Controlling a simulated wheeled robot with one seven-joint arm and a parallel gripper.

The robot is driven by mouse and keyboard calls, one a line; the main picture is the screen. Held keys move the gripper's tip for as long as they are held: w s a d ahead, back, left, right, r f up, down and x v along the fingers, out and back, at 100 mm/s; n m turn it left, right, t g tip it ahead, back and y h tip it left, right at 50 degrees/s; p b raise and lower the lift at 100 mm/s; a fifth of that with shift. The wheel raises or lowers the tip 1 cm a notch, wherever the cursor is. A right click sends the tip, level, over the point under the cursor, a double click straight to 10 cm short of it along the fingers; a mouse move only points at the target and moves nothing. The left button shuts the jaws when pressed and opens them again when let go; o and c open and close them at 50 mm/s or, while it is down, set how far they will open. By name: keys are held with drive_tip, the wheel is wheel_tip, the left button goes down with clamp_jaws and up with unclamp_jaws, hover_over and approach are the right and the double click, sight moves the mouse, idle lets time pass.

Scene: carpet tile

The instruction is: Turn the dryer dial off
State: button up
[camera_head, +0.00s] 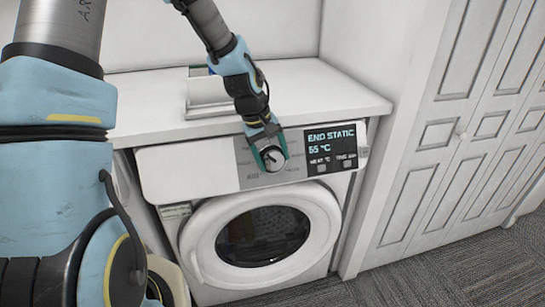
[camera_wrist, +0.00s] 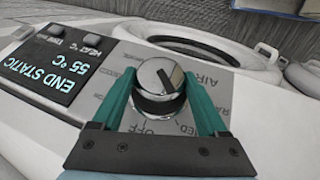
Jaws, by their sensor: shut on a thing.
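The dryer (camera_head: 190,170) is white with a round door, and stands under a white counter. Its dial (camera_head: 271,158) is a round silver knob on the grey part of the front panel. In the wrist view the dial (camera_wrist: 159,80) shows a dark pointer line, with printed labels around it, including OFF and AIR. My gripper (camera_head: 268,153) is at the dial, with its green fingers on either side of the knob; in the wrist view the gripper (camera_wrist: 163,100) is shut on it. The display (camera_head: 331,149) reads END STATIC and 55 °C.
A white box-like object (camera_head: 206,92) sits on the counter (camera_head: 300,82) behind my arm. White panelled closet doors (camera_head: 470,120) stand to the right. The grey carpet (camera_head: 420,275) is clear at the lower right.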

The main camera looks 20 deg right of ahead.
drive_tip(key=m+y, duration=0.1)
drive_tip(key=y, duration=0.2)
drive_tip(key=shift+d+r+m, duration=0.1)
drive_tip(key=shift+d+m, duration=0.2)
drive_tip(key=shift+m, duration=0.1)
drive_tip(key=shift+d+m+t+y, duration=0.1)
drive_tip(key=shift+m+t+y, duration=0.15)
drive_tip(key=shift+m+y, duration=0.65)
drive_tip(key=shift+d+m+t+y, duration=0.1)
drive_tip(key=shift+m+t+y, duration=0.2)
drive_tip(key=shift+y, duration=1.1)
drive_tip(key=o, duration=1.3)
drive_tip(key=shift+c, duration=0.2)
drive_tip(key=b+v, duration=0.2)
drive_tip(key=v, duration=0.8)
drive_tip(key=shift+d+r, duration=0.2)
drive_tip(key=shift+r, duration=0.05)
drive_tip(key=shift+s, duration=0.1)
